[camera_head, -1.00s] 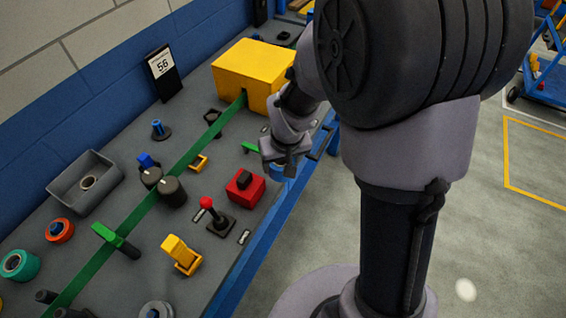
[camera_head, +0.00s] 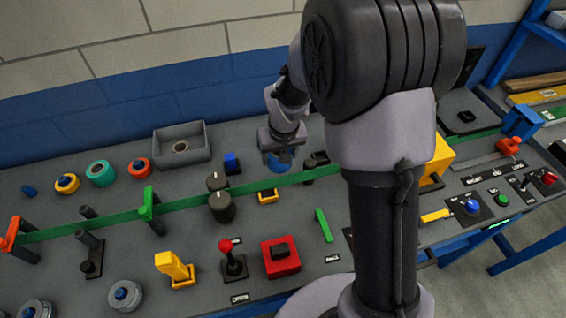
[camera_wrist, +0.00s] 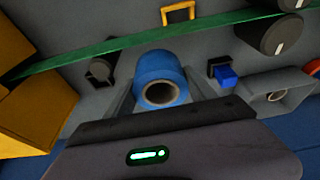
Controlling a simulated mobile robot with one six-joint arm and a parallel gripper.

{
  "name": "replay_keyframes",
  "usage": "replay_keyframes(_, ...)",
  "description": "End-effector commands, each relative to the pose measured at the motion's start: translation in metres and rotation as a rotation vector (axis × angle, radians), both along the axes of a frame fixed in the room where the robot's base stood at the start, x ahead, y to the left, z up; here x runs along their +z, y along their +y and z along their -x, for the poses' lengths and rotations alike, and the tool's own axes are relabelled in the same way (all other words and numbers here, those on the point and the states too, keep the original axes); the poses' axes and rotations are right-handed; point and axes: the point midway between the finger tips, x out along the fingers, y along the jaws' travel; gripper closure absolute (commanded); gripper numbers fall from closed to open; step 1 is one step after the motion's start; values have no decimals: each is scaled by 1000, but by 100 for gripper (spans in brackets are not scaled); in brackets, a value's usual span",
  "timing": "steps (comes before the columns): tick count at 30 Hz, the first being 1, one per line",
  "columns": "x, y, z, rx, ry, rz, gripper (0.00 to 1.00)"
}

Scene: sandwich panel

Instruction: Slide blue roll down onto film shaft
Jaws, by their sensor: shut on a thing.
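The blue roll (camera_wrist: 163,70) is a short hollow cylinder, its open pale core facing the wrist camera. My gripper (camera_wrist: 160,100) is shut on it, one finger on each side. In the head view my gripper (camera_head: 278,158) points down over the bench behind the green film, with the blue roll (camera_head: 279,165) showing between its fingers. The film shaft cannot be made out now; the roll and gripper cover the bench there. I cannot tell whether the roll is around a shaft or above it.
The green film (camera_head: 180,206) runs along the bench close to the roll. A blue switch (camera_head: 232,163) and grey tray (camera_head: 180,133) lie left of my gripper, a dark fitting (camera_head: 318,158) right. Black knobs (camera_head: 221,207) and a yellow bracket (camera_head: 268,197) stand in front.

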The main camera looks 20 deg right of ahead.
Motion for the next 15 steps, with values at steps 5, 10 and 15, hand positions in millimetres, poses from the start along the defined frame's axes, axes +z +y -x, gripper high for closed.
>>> replay_keyframes(5,10,0,-56,1,-1,0,81)
replay_keyframes(10,18,0,-111,1,-1,1,81)
replay_keyframes(15,23,0,-148,-2,-2,-1,81)
